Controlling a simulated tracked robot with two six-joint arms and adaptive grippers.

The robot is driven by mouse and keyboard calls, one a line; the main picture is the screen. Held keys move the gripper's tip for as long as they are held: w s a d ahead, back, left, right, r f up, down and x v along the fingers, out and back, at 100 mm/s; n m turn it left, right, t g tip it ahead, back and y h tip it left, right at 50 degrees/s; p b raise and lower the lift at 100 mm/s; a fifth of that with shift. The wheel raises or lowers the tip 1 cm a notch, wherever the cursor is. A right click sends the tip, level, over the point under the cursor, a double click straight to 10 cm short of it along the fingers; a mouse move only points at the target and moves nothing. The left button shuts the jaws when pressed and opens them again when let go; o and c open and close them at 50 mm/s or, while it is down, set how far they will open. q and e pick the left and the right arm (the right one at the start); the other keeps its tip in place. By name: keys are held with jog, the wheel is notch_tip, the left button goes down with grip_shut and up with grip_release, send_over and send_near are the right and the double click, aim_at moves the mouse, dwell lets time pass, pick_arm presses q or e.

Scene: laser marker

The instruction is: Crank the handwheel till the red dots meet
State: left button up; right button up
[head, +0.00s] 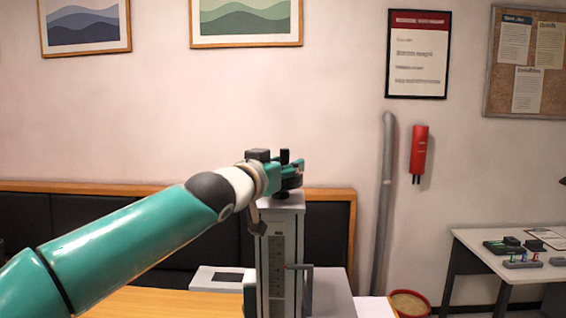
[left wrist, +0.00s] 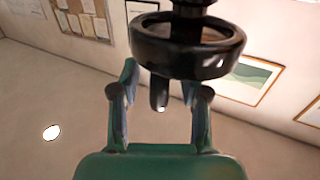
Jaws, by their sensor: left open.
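The black handwheel (left wrist: 187,45) fills the upper middle of the left wrist view. Its short crank handle (left wrist: 159,92) points down between my fingers. In the head view the handwheel (head: 288,186) is a dark shape atop the grey column (head: 285,250), partly hidden by my gripper. My left gripper (head: 294,170) is at the column's top. In the left wrist view my left gripper (left wrist: 164,88) is open, one finger on each side of the handle, with gaps visible on both sides. My right gripper is not in view. I cannot make out any red dots.
A wooden table (head: 160,303) lies under my arm. A dark padded bench (head: 90,225) runs along the wall behind. A side table (head: 515,248) with small items stands at the right. A red-rimmed bin (head: 410,300) and a grey pipe (head: 384,200) are between.

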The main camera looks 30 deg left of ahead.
pick_arm(q)
grip_shut()
jog(key=shift+s+a, duration=0.1)
dwell(0.3)
jog(key=shift+b, duration=0.4)
jog(key=shift+y+b, duration=0.4)
